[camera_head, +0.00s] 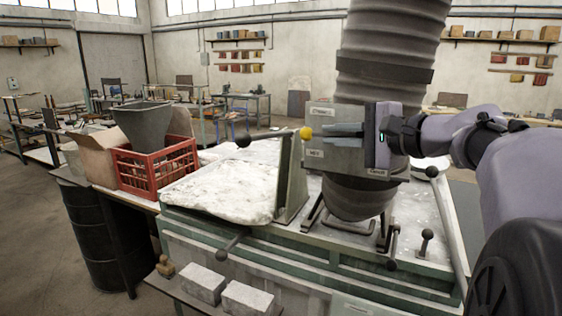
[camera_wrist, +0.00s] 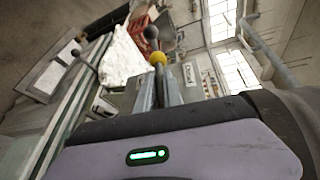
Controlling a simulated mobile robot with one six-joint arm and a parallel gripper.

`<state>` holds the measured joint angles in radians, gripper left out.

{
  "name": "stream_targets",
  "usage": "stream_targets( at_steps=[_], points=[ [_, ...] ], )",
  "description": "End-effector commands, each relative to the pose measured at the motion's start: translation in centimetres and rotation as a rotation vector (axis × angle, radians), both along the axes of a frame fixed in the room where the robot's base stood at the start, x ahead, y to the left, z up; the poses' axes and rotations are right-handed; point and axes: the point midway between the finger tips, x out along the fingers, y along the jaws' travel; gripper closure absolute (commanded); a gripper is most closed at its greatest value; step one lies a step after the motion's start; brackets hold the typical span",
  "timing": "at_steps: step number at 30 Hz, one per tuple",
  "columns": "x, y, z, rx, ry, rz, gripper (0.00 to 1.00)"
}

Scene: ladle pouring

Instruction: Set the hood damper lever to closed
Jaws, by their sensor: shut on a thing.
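The lever's yellow ball knob (camera_head: 306,132) is at the tips of my gripper (camera_head: 335,130), in front of a grey labelled plate (camera_head: 316,168) on the hood's duct. The knob also shows in the wrist view (camera_wrist: 157,58), at the far end of the fingers (camera_wrist: 160,88). My gripper reaches in from the right, roughly level, and is shut on the lever just behind the knob. The fingers hide most of the lever and its pivot. The plate bears small labels; one on the left seems to read MID, and the others are too small to read surely.
A thick ribbed duct (camera_head: 385,82) rises behind my gripper. A rod with a dark ball (camera_head: 243,141) points left near the knob. A green bench (camera_head: 285,265) carries a whitish slab (camera_head: 225,190). A red crate (camera_head: 155,168) stands left. Ball-ended handles (camera_head: 425,240) stand at the front right.

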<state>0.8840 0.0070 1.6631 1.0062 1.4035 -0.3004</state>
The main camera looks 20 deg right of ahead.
Motion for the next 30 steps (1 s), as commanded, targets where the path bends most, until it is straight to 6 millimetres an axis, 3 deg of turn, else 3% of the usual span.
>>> stream_targets(
  at_steps=[1, 26, 27, 30],
  points=[
    [0.0, -0.1, -0.6, 0.014, -0.015, -0.002, 1.0],
    [0.1, 0.0, 0.8, 0.096, -0.108, -0.001, 1.0],
    [0.1, 0.0, 0.8, 0.096, -0.108, -0.001, 0.85],
    [0.1, 0.0, 0.8, 0.095, -0.107, 0.0, 0.67]
  ],
)
